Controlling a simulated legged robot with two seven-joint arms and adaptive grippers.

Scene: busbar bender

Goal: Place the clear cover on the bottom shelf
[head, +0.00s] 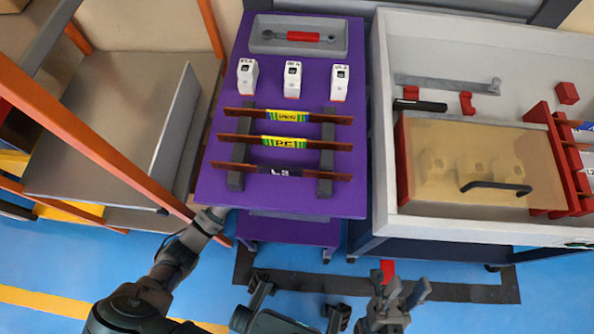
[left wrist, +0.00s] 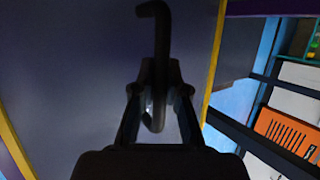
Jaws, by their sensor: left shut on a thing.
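The clear cover (head: 420,190), a see-through amber panel with a black handle (head: 495,187), lies in the grey tray at right in the head view. My left arm (head: 175,262) reaches toward the purple cart's front left corner; its gripper is hidden there. In the left wrist view my left gripper (left wrist: 158,118) is shut on a dark hooked bar (left wrist: 155,40), in front of a dark panel with yellow edges. I cannot tell what the bar belongs to. My right gripper (head: 400,288) is open and empty, in front of the carts. A lower purple shelf (head: 290,230) shows under the cart top.
The purple cart top (head: 270,195) carries breakers, busbars on supports and a red-handled tool (head: 303,36). An orange-framed rack (head: 85,145) with grey shelves stands at left, close to my left arm. Blue floor (head: 50,260) is free at lower left.

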